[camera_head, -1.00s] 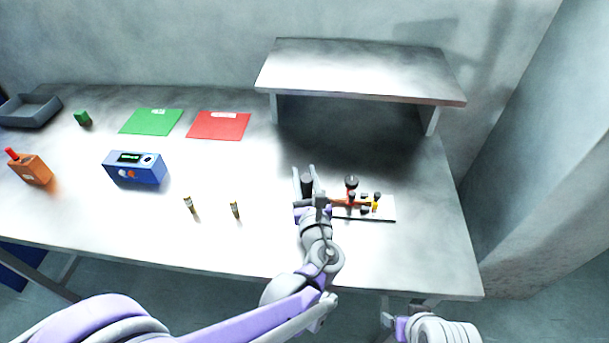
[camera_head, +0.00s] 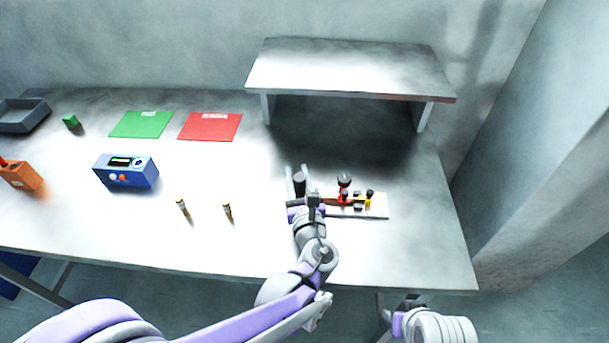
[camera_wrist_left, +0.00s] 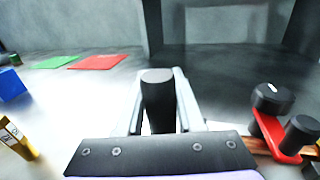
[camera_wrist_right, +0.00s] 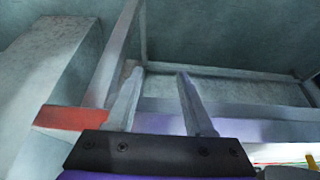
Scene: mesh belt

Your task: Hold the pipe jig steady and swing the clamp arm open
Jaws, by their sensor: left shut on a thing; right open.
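The pipe jig (camera_head: 374,212) is a white plate on the table, right of my left gripper. A copper-coloured pipe (camera_head: 327,200) lies along it, with a red clamp arm (camera_head: 344,194) with a black knob and a small yellow part (camera_head: 369,201). The red clamp arm (camera_wrist_left: 273,137) also shows in the left wrist view. My left gripper (camera_head: 296,174) is shut on an upright black post (camera_wrist_left: 157,100) at the jig's left end. My right gripper (camera_wrist_right: 157,75) is open and empty, low by the table's front edge.
A grey shelf (camera_head: 350,70) stands behind the jig. Two small brass-coloured cylinders (camera_head: 183,208) (camera_head: 227,211) stand left of my left gripper. A blue meter box (camera_head: 127,172), green mat (camera_head: 141,124) and red mat (camera_head: 210,126) are farther left. The table right of the jig is clear.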

